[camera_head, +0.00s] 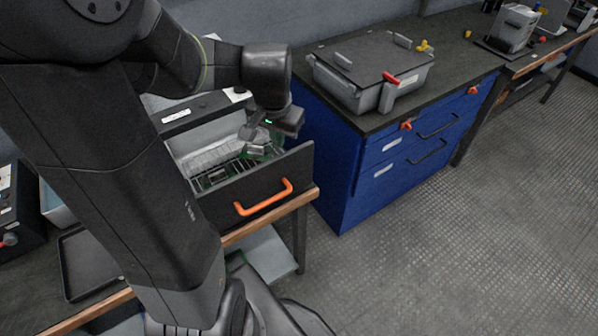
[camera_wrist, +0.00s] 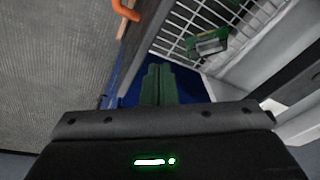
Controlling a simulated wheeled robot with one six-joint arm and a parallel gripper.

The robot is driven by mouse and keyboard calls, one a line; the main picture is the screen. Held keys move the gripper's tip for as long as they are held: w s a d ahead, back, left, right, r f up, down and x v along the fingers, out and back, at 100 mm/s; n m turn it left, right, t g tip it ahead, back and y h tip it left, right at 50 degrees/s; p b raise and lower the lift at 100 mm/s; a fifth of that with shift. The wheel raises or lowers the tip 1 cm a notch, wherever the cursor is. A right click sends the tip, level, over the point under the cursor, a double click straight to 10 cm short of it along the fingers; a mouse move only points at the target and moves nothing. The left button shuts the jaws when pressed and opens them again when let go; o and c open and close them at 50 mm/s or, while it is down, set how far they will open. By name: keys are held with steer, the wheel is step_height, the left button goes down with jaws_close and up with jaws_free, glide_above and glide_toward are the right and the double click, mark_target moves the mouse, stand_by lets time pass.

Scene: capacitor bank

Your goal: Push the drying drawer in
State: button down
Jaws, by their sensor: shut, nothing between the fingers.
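The drying drawer (camera_head: 240,190) stands pulled out, its dark front panel carrying an orange handle (camera_head: 264,197). Inside is a wire rack with green circuit boards (camera_head: 217,176). The wrist view shows the rack (camera_wrist: 196,20), one board (camera_wrist: 208,43) and part of the orange handle (camera_wrist: 125,10) at the top edge. My gripper (camera_head: 264,148) is over the right part of the open drawer, behind the front panel. Its green fingers (camera_wrist: 160,85) are together and hold nothing. I cannot tell whether they touch the drawer.
A blue cabinet (camera_head: 345,190) stands close on the right, with a grey lidded box (camera_head: 370,70) on top. A black tray (camera_head: 88,262) lies on the wood-edged bench at left. The floor (camera_head: 450,240) in front is clear.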

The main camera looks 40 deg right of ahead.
steer(key=s+d+f+m+t+b, duration=0.1)
steer(key=s+f+m+t+b, duration=0.2)
steer(key=s, duration=0.6)
steer(key=s+f+m+t+b, duration=0.25)
steer(key=s+t, duration=0.25)
steer(key=s, duration=0.3)
glide_toward(296, 177)
step_height(296, 177, down, 4)
steer(key=shift+m+y, duration=0.3)
steer(key=shift+m, duration=0.15)
steer(key=shift+w+d, duration=0.2)
steer(key=shift+w, duration=0.95)
steer(key=shift+w+d, duration=0.2)
steer(key=shift+w, duration=0.9)
steer(key=w+b, duration=0.1)
steer(key=w, duration=0.6)
steer(key=w+d+b, duration=0.1)
steer(key=w, duration=0.6)
steer(key=w+d+b, duration=0.1)
steer(key=w, duration=0.6)
steer(key=shift+d, duration=0.15)
steer(key=shift+w+d+r, duration=0.1)
steer(key=shift+w+r, duration=0.05)
steer(key=shift+w, duration=0.05)
